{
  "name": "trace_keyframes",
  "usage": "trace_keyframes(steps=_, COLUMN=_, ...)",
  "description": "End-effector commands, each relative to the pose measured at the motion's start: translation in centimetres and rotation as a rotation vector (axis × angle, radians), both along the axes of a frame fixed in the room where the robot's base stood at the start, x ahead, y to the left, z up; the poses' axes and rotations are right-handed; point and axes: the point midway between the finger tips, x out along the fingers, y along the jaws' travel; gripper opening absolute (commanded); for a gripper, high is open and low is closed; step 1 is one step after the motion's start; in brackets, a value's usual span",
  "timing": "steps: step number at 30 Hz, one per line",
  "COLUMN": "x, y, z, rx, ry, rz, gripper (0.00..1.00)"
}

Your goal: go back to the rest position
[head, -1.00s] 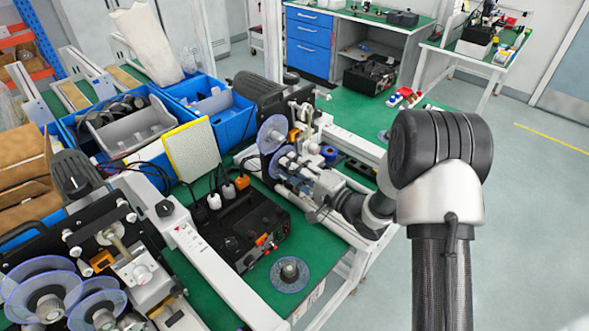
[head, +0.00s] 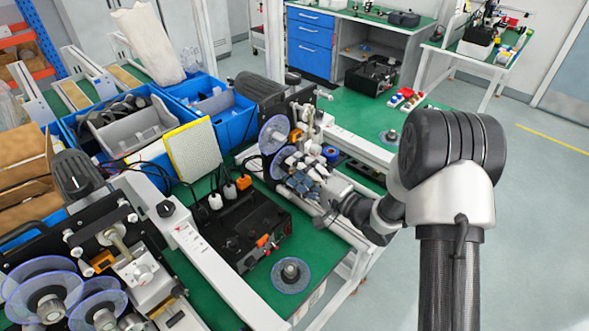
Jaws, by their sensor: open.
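My gripper (head: 298,170) is at the end of my arm, which reaches in from the right. It is over the green bench top, close in front of the coder machine (head: 292,130) with its clear discs. The fingers look apart, with nothing clearly held between them. Whether they touch the machine cannot be told from this view.
A black control box (head: 243,228) and a clear disc (head: 290,275) are on the green bench left of my forearm. A yellow-edged panel (head: 193,150) and blue bins (head: 215,112) stand behind. Another coder machine (head: 100,270) is at the lower left. Open floor (head: 540,220) lies to the right.

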Motion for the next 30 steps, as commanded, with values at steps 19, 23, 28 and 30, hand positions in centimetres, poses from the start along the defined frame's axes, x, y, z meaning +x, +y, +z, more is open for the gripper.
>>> trace_keyframes(steps=19, x=-6.2, y=-8.0, z=0.0, rx=0.000, ry=0.000, rz=-0.002, gripper=0.54)
trace_keyframes(steps=23, x=-6.0, y=-8.1, z=0.2, rx=-0.023, ry=-0.010, rz=-0.008, gripper=0.54)
trace_keyframes(steps=28, x=-3.7, y=-9.3, z=1.7, rx=-0.273, ry=-0.092, rz=-0.100, gripper=0.54)
trace_keyframes(steps=30, x=-2.6, y=-10.7, z=2.9, rx=-0.448, ry=-0.137, rz=-0.166, gripper=0.54)
